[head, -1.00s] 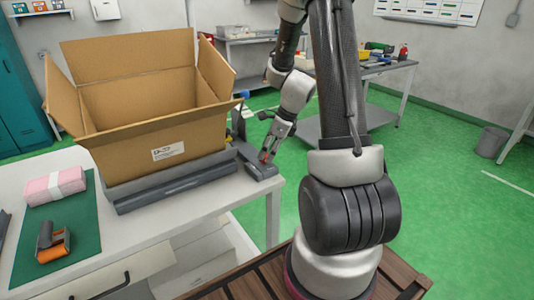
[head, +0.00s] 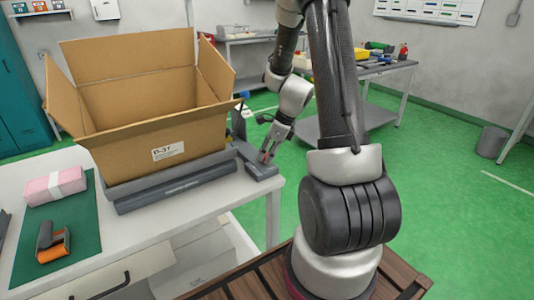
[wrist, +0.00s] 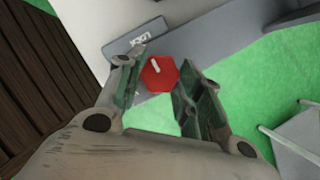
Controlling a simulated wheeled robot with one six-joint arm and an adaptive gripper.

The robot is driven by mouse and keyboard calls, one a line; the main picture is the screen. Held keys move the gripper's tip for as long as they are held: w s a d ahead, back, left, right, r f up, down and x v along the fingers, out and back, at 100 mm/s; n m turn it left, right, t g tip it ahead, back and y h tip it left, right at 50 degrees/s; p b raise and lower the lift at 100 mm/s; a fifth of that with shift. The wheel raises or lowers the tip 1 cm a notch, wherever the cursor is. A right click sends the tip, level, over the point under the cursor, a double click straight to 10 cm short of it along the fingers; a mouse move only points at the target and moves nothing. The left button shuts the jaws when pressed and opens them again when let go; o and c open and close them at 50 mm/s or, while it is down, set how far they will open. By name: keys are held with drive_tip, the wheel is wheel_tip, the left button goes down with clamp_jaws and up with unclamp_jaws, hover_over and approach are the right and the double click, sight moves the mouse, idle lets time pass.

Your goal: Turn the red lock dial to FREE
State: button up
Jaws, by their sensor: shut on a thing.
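The red lock dial (wrist: 159,73) is a hexagonal knob with a white pointer line. It sits on the grey base at the near right end of the box fixture (head: 262,171). A label reading LOCK (wrist: 146,36) lies just beyond it in the wrist view, and the pointer leans up and left toward that label. My gripper (wrist: 161,82) has one finger on each side of the dial and is shut on it. In the head view my gripper (head: 268,154) reaches down to the dial, which is mostly hidden there. No FREE marking is readable.
An open cardboard box (head: 150,143) stands on the grey fixture left of my gripper. On the white table (head: 140,230) lie a pink-and-white pack (head: 55,186) and an orange-and-black tape dispenser (head: 53,243) on a green mat. Green floor is open to the right.

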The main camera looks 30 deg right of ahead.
drive_tip(key=n, duration=0.2)
drive_tip(key=n+g, duration=0.1)
drive_tip(key=n, duration=0.1)
drive_tip(key=shift+w+d+y, duration=0.1)
drive_tip(key=shift+w+y, duration=0.1)
drive_tip(key=shift+y, duration=0.2)
drive_tip(key=n+g, duration=0.1)
drive_tip(key=n, duration=0.3)
drive_tip(key=shift+w+n+g, duration=0.15)
drive_tip(key=shift+n+g, duration=0.15)
drive_tip(key=shift+g, duration=0.1)
drive_tip(key=n+g, duration=0.1)
drive_tip(key=n, duration=0.3)
drive_tip(key=shift+w+n+g, duration=0.15)
drive_tip(key=shift+n+g, duration=0.15)
drive_tip(key=shift+g, duration=0.1)
drive_tip(key=shift+w+n+g+h, duration=0.1)
drive_tip(key=shift+n+g+h, duration=0.25)
drive_tip(key=shift+n, duration=0.75)
drive_tip(key=shift+n+g+h, duration=0.15)
drive_tip(key=shift+n+g, duration=0.3)
drive_tip(key=shift+n, duration=0.65)
drive_tip(key=o, duration=1)
drive_tip(key=shift+o, duration=0.2)
